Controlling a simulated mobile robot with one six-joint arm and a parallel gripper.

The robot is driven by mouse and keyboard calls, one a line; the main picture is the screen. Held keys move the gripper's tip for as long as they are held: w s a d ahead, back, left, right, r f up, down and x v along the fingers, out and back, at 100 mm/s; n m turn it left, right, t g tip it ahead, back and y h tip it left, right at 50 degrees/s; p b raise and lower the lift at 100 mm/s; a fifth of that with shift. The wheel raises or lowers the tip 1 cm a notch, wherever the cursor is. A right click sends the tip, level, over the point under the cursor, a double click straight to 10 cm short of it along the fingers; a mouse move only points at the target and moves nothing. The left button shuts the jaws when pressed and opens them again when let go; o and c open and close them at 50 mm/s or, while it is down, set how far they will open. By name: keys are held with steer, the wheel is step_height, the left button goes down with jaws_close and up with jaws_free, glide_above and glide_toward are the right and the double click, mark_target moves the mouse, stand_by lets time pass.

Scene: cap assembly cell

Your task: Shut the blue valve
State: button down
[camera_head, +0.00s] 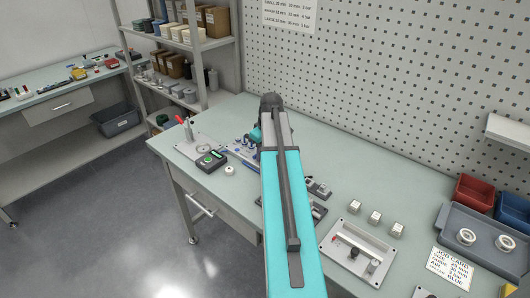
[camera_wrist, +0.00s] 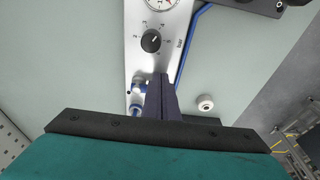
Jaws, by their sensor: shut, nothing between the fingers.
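A pale metal panel (camera_wrist: 146,62) carries a gauge (camera_wrist: 159,3) and a black dial (camera_wrist: 151,41) with a scale marked around it and the word "bar". Small blue and silver fittings (camera_wrist: 137,88) sit lower on the panel, left of my fingers; which of them is the blue valve I cannot tell, as my fingers partly hide them. My gripper (camera_wrist: 160,78) is shut and empty, its dark fingers over the panel close beside these fittings. Contact is not clear. In the head view the panel (camera_head: 238,156) is partly behind my arm.
A blue tube (camera_wrist: 186,50) runs along the panel's right side. A white round piece (camera_wrist: 205,102) lies on the bench, near a dark box with a green button (camera_head: 210,160). A red-handled clamp (camera_head: 186,125) stands left. A tray (camera_head: 355,252) and white blocks are right.

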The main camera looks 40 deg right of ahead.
step_height(320, 180, up, 7)
steer(key=p, duration=0.4)
stand_by(0.8)
stand_by(0.4)
